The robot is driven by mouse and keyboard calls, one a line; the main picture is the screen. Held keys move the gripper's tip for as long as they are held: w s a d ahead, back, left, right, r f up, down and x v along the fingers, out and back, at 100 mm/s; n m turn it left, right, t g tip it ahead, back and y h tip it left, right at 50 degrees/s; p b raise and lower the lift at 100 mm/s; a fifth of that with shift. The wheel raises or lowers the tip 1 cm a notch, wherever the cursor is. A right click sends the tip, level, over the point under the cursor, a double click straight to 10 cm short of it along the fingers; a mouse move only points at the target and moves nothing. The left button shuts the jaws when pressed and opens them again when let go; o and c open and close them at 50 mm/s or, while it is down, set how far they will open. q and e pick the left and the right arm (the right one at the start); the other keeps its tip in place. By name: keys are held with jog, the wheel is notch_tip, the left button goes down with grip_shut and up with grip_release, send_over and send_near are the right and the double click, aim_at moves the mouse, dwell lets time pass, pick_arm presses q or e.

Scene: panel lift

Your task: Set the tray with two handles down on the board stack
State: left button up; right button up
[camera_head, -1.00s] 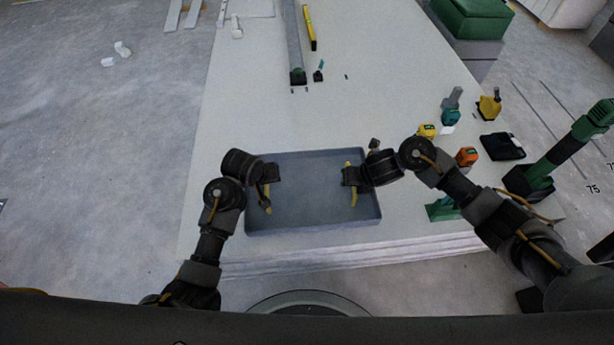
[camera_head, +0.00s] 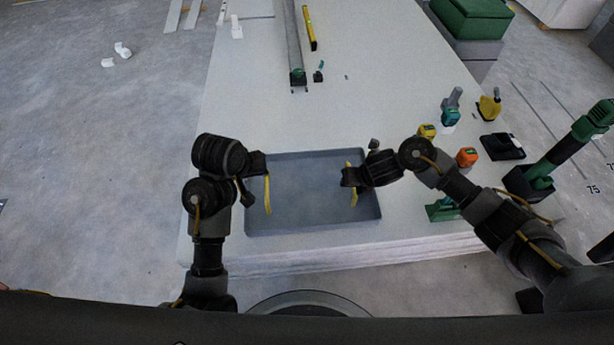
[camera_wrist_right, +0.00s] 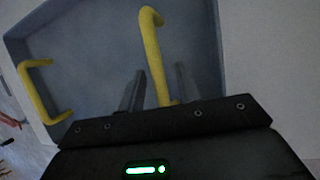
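The grey tray (camera_head: 312,222) rests on the white board stack (camera_head: 290,110) near its front edge and looks level. Its yellow left handle (camera_head: 267,194) stands free. My left gripper (camera_head: 264,164) is just left of and behind that handle, apart from it and empty; it looks open, though its fingertips are small here. My right gripper (camera_head: 346,177) is at the yellow right handle (camera_head: 354,194). In the right wrist view its two fingers (camera_wrist_right: 160,88) are apart, with the right handle (camera_wrist_right: 152,45) between them and gaps visible. The left handle (camera_wrist_right: 38,95) is bare there too.
Power tools, including an orange one (camera_head: 467,157) and a yellow one (camera_head: 426,131), stand along the stack's right side. A black case (camera_head: 502,146) lies near them. A long grey rail (camera_head: 293,45) and a yellow level (camera_head: 310,28) lie farther back. The middle is clear.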

jog(key=v, duration=1.2)
jog(key=shift+f, duration=0.1)
